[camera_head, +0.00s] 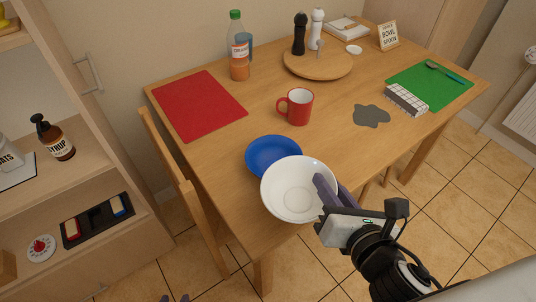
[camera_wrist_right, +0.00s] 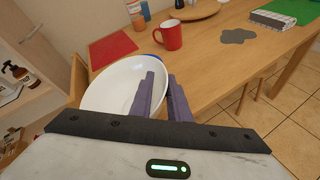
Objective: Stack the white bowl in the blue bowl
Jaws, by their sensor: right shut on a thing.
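The white bowl (camera_head: 290,190) is held at its right rim by my right gripper (camera_head: 328,190), with one finger inside the bowl and one outside. The white bowl also shows in the wrist view (camera_wrist_right: 112,88), with the fingers (camera_wrist_right: 165,95) at its rim. The blue bowl (camera_head: 268,150) is on the wooden table near the front left edge. The white bowl hides its lower right part in the head view; only a sliver of blue (camera_wrist_right: 157,63) shows in the wrist view. My left gripper (camera_head: 175,298) shows only two fingertips, apart, at the bottom edge.
A red mug (camera_head: 296,106) stands behind the bowls. A chair (camera_head: 185,190) stands at the left edge.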

